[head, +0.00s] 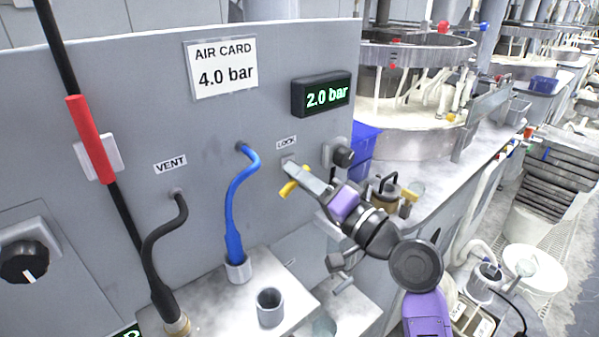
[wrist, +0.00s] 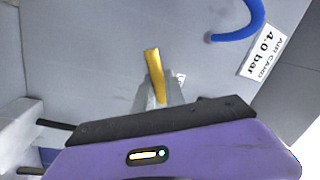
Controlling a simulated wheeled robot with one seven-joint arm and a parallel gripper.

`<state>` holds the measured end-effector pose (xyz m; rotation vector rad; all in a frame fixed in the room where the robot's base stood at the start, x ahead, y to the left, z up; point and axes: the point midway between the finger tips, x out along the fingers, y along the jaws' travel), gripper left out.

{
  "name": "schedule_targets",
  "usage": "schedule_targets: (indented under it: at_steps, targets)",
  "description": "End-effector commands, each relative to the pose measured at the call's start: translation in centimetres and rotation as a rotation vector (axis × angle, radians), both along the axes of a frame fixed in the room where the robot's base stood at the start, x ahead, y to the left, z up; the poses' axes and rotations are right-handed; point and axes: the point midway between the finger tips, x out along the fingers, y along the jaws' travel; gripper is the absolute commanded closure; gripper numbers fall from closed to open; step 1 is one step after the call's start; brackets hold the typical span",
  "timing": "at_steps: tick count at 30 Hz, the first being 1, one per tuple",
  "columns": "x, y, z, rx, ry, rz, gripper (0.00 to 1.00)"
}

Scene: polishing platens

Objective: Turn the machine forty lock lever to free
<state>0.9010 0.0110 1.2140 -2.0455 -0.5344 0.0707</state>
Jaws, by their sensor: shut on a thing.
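The lock lever is a small yellow handle (head: 288,189) on the grey panel, below the LOCK label (head: 286,142). In the head view its yellow end points down and left. My gripper (head: 291,172) reaches in from the right and is shut on the lever. In the wrist view the yellow lever (wrist: 153,68) sticks out beyond the fingertips (wrist: 160,92), which lie on both sides of it. The lever's pivot is mostly hidden by my fingers.
A display (head: 322,95) reads 2.0 bar and a card (head: 222,68) reads AIR CARD 4.0 bar. A blue hose (head: 239,195) and a black VENT hose (head: 160,235) hang left of the lever. A black knob (head: 342,156) sits close on the right.

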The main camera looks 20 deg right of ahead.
Motion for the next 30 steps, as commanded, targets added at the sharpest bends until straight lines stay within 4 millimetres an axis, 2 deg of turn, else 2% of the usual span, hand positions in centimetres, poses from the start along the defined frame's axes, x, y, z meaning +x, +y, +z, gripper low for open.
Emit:
schedule_targets:
  at_steps: [17, 18, 21, 30]
  targets:
    - [0.00, -0.11, 0.01, 0.034, 0.011, -0.002, 1.00]
    - [0.00, -0.11, 0.01, 0.034, 0.011, -0.002, 0.81]
    - [0.00, -0.09, 0.01, 0.033, 0.011, -0.002, 0.63]
    - [-0.05, -0.06, -0.01, 0.032, 0.011, -0.002, 0.63]
